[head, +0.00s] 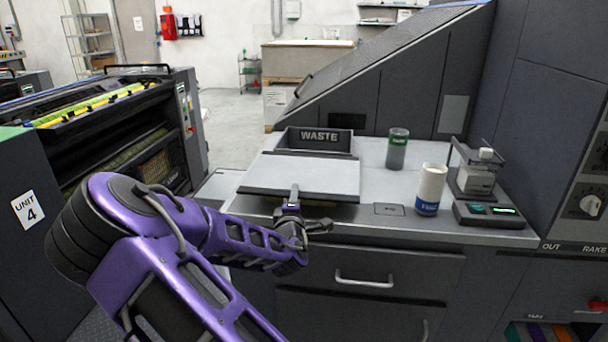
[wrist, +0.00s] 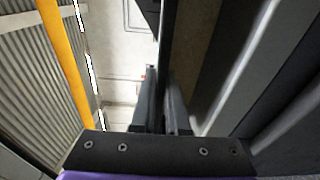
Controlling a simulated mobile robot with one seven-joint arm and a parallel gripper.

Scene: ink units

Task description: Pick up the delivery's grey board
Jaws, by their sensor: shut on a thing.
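The grey board (head: 300,173) is a flat, pale grey panel with a dark front edge, over the left part of the counter in the head view. My gripper (head: 293,199) is shut on the middle of its front edge, reaching in from the front. A brownish strip shows below that edge, and I cannot tell whether the board touches the counter. In the wrist view my two dark fingers (wrist: 160,85) are close together with a dark edge between them. Most of the board's underside is hidden.
A WASTE bin (head: 320,138) stands just behind the board. To the right are a green-labelled jar (head: 397,149), a white pot with a blue label (head: 430,190) and a small instrument (head: 477,185). Drawers (head: 364,278) lie below the counter (head: 375,205); a press (head: 110,125) stands left.

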